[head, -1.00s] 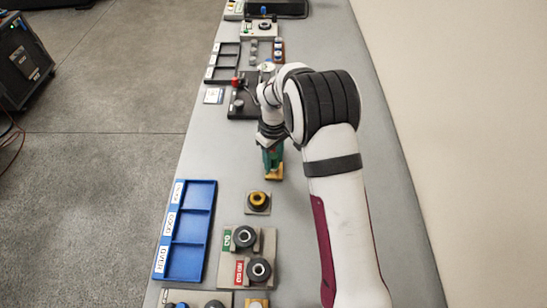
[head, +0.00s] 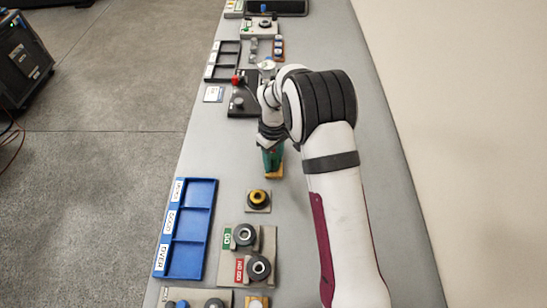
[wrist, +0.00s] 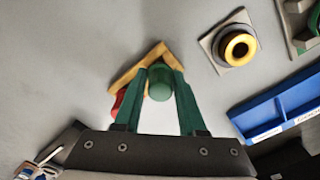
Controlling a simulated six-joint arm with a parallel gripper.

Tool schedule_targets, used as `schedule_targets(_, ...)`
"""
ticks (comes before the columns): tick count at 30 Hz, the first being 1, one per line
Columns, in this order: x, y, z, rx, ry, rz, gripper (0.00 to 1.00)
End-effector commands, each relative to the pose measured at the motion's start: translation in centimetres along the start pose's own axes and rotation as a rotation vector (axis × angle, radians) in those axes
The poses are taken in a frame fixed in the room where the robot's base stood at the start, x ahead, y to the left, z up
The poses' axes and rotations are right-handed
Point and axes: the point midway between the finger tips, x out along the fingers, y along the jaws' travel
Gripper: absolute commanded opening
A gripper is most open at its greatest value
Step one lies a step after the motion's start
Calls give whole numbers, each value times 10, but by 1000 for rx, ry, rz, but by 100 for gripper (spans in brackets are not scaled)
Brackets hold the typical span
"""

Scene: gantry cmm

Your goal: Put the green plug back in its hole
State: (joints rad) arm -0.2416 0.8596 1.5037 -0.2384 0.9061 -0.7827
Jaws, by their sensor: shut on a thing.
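My gripper (wrist: 160,95) has green fingers and is shut on the green plug (wrist: 159,82), whose round end shows between the fingertips in the wrist view. Just beyond it is a yellow wooden block (wrist: 150,58), with a red piece (wrist: 119,100) at its left corner. In the head view, my gripper (head: 272,160) points down at the same wooden block (head: 277,173). Whether the plug's lower end is in the block, touching it or above it cannot be told. No hole is visible; the fingers and plug cover part of the block.
A yellow-and-black ring on a plate (head: 258,199) is nearest the block. A blue three-part tray (head: 190,230) and the GO and NO GO gauges (head: 247,235) are nearer the camera. A black tray (head: 223,60) stands farther off. The bench right of my arm is clear.

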Motion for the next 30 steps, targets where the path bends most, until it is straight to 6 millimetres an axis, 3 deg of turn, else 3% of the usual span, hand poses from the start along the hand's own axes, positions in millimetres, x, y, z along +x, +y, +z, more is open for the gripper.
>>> schedule_targets(25,10,0,0,0,0,0,0)
schedule_targets(26,10,0,0,0,0,0,45)
schedule_targets(30,10,0,0,0,0,0,71)
